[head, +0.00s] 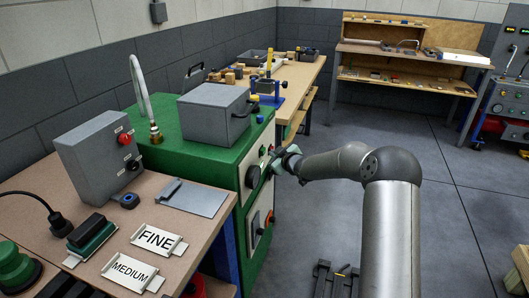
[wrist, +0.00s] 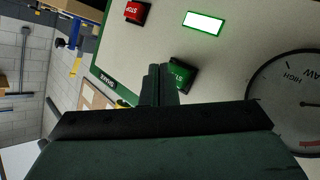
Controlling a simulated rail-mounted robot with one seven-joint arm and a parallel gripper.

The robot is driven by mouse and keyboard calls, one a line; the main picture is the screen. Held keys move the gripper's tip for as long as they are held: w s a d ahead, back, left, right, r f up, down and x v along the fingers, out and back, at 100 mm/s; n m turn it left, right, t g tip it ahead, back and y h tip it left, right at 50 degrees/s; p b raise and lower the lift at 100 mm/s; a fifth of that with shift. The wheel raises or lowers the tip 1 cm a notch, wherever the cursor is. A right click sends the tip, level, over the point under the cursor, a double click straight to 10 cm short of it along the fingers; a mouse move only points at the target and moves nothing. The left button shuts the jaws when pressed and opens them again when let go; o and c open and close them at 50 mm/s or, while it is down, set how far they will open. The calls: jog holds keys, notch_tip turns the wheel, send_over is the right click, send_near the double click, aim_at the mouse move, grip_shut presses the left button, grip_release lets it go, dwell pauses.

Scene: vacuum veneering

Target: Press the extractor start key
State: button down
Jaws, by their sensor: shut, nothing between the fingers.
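The green start key (wrist: 182,74) sits in a dark housing on a pale panel in the wrist view, its lettering partly readable. A red stop key (wrist: 135,12) is on the same panel, up and to the left. My gripper (wrist: 158,70) is shut and empty, its fingertips showing just left of the green key; I cannot tell whether they touch it.
A round gauge (wrist: 288,92) and a lit white display (wrist: 203,22) share the panel. A dark dial (head: 252,177) is on the cabinet front. A bench with FINE (head: 156,239) and MEDIUM (head: 131,270) plates stands at the left. The floor (head: 315,215) beside the cabinet is mostly clear.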

jog(key=shift+d, duration=0.1)
jog(key=shift+s+d+p, duration=0.3)
jog(key=shift+s+d, duration=0.05)
jog(key=shift+d, duration=0.4)
jog(key=shift+s+d+p, duration=0.35)
jog(key=shift+d, duration=0.35)
jog(key=shift+s+d+p, duration=0.3)
jog(key=shift+s+d, duration=0.05)
jog(key=shift+d, duration=0.4)
